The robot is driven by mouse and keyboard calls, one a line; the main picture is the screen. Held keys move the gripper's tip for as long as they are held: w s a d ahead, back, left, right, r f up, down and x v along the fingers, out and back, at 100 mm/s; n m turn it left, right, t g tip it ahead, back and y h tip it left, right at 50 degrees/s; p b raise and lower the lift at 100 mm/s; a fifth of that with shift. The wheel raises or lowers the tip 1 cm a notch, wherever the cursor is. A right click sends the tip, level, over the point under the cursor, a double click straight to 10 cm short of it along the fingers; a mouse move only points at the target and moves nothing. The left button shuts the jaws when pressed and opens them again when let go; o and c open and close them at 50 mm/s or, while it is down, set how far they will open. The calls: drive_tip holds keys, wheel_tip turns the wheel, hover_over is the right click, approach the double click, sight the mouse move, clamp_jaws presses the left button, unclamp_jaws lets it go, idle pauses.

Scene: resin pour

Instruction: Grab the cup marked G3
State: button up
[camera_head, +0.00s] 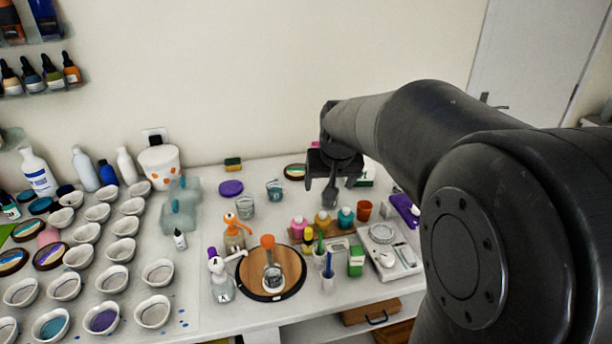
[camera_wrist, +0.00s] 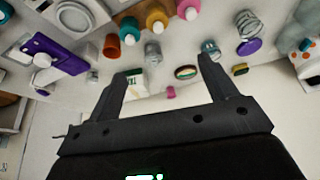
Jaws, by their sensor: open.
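No marking G3 is legible in either view, so I cannot tell which cup bears it. Several small clear cups stand on the table: one (camera_head: 245,207) near the purple disc, one (camera_head: 274,190) to its right, and a greyish one (camera_head: 330,198) just below my gripper (camera_head: 332,184). In the wrist view, this greyish cup (camera_wrist: 153,54) appears beyond the gap between my open, empty fingers (camera_wrist: 168,70); another clear cup (camera_wrist: 210,48) appears near the right fingertip. Many white cups (camera_head: 123,250) stand in rows at the left.
An orange cup (camera_head: 364,210), colored bottles (camera_head: 322,222) and a scale (camera_head: 390,262) stand on the right. A purple disc (camera_head: 230,187) and sponge (camera_head: 233,164) lie toward the wall.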

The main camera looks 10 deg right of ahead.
drive_tip(key=w+d+f+m, duration=0.1)
drive_tip(key=w+d+f, duration=0.2)
drive_tip(key=w+f, duration=0.3)
drive_tip(key=w+d+f, duration=0.3)
drive_tip(key=w, duration=0.4)
hover_over(331, 208)
drive_tip(key=shift+g, duration=0.4)
drive_tip(key=x, duration=0.3)
drive_tip(key=s+x, duration=0.1)
drive_tip(key=x, duration=0.1)
drive_tip(key=shift+d+f, duration=0.1)
drive_tip(key=shift+f, duration=0.15)
drive_tip(key=shift+h, duration=0.3)
drive_tip(key=shift+a+x, duration=0.15)
drive_tip(key=shift+x, duration=1.25)
drive_tip(key=shift+a+x, duration=0.15)
drive_tip(key=shift+x, duration=1.25)
drive_tip(key=shift+w+d, duration=0.1)
drive_tip(key=shift+w, duration=0.05)
drive_tip(key=shift+c, duration=0.6)
drive_tip(key=c, duration=0.9)
